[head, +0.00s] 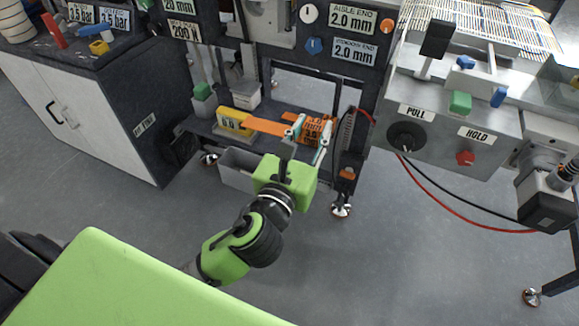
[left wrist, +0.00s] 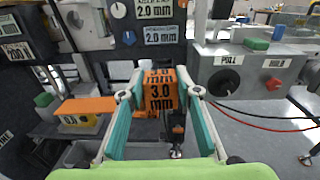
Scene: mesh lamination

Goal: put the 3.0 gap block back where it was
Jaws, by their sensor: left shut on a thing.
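The orange 3.0 gap block (head: 312,129) is held between the fingertips of my left gripper (head: 307,137), above the right part of the low shelf (head: 200,128). In the left wrist view the block (left wrist: 160,98) reads "3.0 mm" and is upright, with a teal-lined finger on each side; my left gripper (left wrist: 160,96) is shut on it. A flat orange piece (head: 268,126) extends left from beside the block. My right gripper is not in view.
A grey control box with a "PULL" knob (head: 406,137) and a red "HOLD" knob (head: 465,158) is to the right. Red and black cables hang below it. A grey bin (head: 238,170) is under the shelf. Open floor (head: 400,260) lies in front.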

